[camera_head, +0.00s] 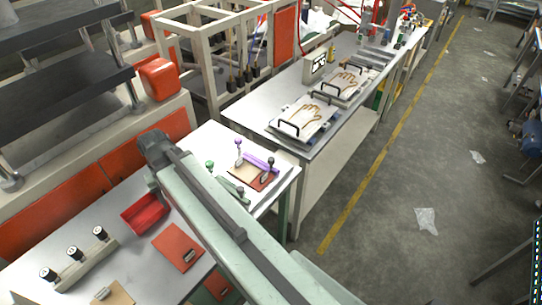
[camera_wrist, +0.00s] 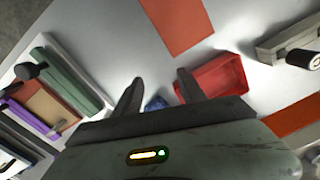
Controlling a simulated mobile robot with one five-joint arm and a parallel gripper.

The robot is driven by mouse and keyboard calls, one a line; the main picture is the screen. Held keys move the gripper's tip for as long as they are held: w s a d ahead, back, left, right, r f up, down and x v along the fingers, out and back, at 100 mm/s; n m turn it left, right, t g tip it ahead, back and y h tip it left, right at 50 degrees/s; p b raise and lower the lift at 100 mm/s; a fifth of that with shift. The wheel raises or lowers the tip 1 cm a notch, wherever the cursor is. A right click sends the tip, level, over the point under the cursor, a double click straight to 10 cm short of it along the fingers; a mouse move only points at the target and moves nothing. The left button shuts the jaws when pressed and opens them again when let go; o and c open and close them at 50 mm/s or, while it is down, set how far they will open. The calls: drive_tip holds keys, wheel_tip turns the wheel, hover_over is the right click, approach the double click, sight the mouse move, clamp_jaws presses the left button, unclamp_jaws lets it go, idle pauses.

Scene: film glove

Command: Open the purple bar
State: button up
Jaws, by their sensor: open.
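The purple bar (camera_head: 262,163) lies along the far edge of a small fixture with a tan and red-brown plate (camera_head: 243,173), on the near white table. A purple-topped knob (camera_head: 238,144) stands by its left end. In the wrist view the purple bar (camera_wrist: 28,118) is at the left edge, across the plate from a green bar (camera_wrist: 72,80). My gripper (camera_wrist: 160,78) is open and empty, its two dark fingers apart. It is to the side of the fixture, near a red tray, and not touching the bar. In the head view my arm hides part of the fixture's near side.
The red tray (camera_head: 146,213) lies close to my gripper. An orange-red sheet (camera_head: 178,247) and a block with several black knobs (camera_head: 75,254) lie on the same table. A second table (camera_head: 252,112) with hand-shaped plates stands beyond. Grey floor is open at the right.

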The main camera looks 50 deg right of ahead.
drive_tip(key=d+r+m+y+p, duration=0.1)
drive_tip(key=d+r+m, duration=0.1)
drive_tip(key=d+m, duration=0.9)
drive_tip(key=m+t+y+p, duration=0.2)
drive_tip(key=m+t, duration=0.1)
drive_tip(key=m, duration=0.9)
approach(272, 158)
drive_tip(key=f, duration=0.1)
drive_tip(key=b+x, duration=0.7)
drive_tip(key=x, duration=0.1)
drive_tip(key=shift+a+f+b, duration=0.15)
drive_tip(key=shift+a+b, duration=0.1)
drive_tip(key=shift+b, duration=0.15)
clamp_jaws()
